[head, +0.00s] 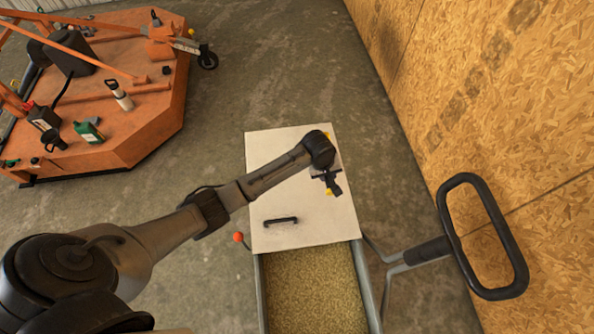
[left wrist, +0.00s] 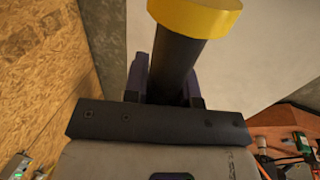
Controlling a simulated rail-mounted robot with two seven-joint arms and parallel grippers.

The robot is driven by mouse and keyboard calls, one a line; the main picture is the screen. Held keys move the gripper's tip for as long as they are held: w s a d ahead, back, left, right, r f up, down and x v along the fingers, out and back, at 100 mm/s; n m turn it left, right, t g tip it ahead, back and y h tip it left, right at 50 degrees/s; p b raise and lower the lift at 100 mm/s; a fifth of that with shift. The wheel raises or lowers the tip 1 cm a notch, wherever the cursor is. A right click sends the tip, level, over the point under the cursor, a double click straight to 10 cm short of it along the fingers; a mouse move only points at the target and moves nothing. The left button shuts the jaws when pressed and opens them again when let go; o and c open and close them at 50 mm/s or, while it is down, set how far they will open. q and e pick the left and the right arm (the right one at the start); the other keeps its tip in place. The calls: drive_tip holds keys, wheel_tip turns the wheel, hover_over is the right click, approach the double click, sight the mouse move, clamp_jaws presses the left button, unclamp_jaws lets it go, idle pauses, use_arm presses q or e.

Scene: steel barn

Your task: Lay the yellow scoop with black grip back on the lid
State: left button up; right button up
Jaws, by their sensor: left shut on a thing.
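My left gripper (head: 330,183) is over the far right part of the pale lid (head: 300,226). It is shut on the black grip of the yellow scoop, and small yellow parts of the scoop (head: 329,191) show beside the gripper. In the left wrist view the black grip (left wrist: 176,68) stands between the fingers, with a yellow end (left wrist: 195,17) at the top. Most of the scoop is hidden. I cannot tell whether it touches the lid. My right gripper is not in view.
The lid has a black handle (head: 281,220) near its front. An open bin of grain (head: 312,290) lies in front of it. A black loop handle (head: 447,248) sticks out at right, near the board wall (head: 500,100). An orange machine deck (head: 140,120) stands at upper left.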

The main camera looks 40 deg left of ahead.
use_arm(q)
drive_tip(key=b, duration=0.2)
hover_over(300, 178)
drive_tip(key=f, duration=0.6)
drive_tip(key=shift+s+a+f, duration=0.2)
drive_tip(key=shift+s, duration=0.1)
wheel_tip(300, 178, down, 4)
drive_tip(key=shift+r+b, duration=0.25)
drive_tip(key=shift+b, duration=0.7)
drive_tip(key=shift+f, duration=0.25)
drive_tip(key=shift+f, duration=0.15)
drive_tip(key=o, duration=0.8)
drive_tip(key=shift+o, duration=0.2)
